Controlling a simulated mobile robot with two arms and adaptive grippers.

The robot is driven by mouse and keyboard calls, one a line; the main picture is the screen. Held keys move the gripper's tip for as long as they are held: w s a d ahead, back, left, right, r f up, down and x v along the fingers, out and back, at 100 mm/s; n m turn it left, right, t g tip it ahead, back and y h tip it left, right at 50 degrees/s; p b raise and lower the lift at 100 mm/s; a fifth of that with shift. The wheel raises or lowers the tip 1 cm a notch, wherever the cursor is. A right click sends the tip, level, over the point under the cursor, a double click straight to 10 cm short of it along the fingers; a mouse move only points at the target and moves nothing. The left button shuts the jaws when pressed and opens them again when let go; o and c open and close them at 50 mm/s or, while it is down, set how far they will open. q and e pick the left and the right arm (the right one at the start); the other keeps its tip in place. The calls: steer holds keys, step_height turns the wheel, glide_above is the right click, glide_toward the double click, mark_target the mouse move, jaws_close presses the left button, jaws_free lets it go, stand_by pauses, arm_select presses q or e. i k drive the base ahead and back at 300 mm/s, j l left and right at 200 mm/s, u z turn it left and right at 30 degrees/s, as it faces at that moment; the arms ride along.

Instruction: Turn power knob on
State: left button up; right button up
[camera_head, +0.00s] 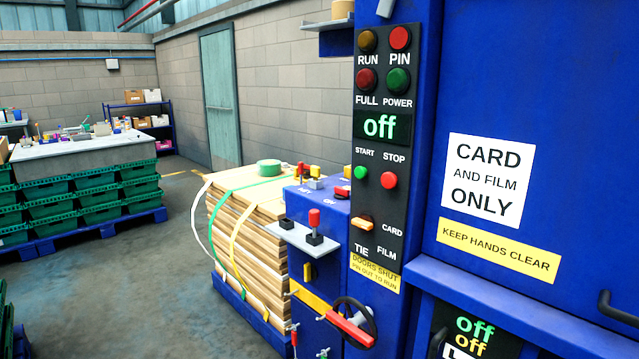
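A black control panel (381,140) on the blue machine (415,110) carries round lamps marked RUN, PIN, FULL and POWER. The POWER lamp (398,80) is dark green. The display (381,126) below it reads "off" in green. A green START button (360,180) and a red STOP button (389,180) sit lower, above an orange knob (363,223) among the labels TIE, CARD and FILM. A red knob (341,191) stands by an ON label on the blue box top at left. No knob is labelled power, so I cannot tell which one it is. Neither gripper is in view.
A red-handled lever (314,218) stands on a small shelf, and a black handwheel (354,320) is below the panel. A strapped cardboard stack (250,235) stands left of the machine. Green crates (80,195) are further left. The floor (150,285) between is clear.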

mark_target(341, 194)
steer(key=i+j+u, duration=0.35)
steer(key=i, duration=0.2)
steer(key=i+j+u, duration=0.2)
steer(key=i+u, duration=0.15)
steer(key=i, duration=0.25)
steer(key=i+u, duration=0.3)
steer(key=i, duration=0.3)
steer(key=i+z, duration=0.1)
steer(key=i, duration=0.55)
steer(key=i+j+z, duration=0.1)
steer(key=i, duration=0.5)
steer(key=i+j+z, duration=0.1)
steer(key=i, duration=0.5)
steer(key=j, duration=0.1)
